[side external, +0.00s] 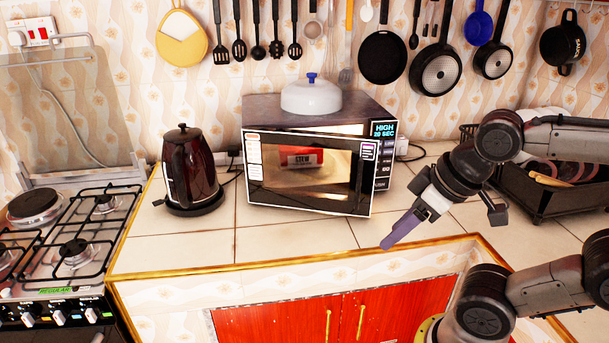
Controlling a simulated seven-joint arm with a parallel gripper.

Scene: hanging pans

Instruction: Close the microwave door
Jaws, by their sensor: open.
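The microwave (384,183) stands on the tiled counter against the wall. Its door (258,188) has a dark frame and a window, and stands ajar, with a lit gap along its top towards the right. A red can marked STEW (302,158) shows through the window. My gripper (400,230) has purple fingers and is right of and in front of the door, apart from it, above the counter's front edge. It is open and seems empty; its fingers overlap in this view, so the space between them is hidden.
A black dish rack (545,195) is at right. Pans and utensils hang behind. Counter in front of the door is clear.

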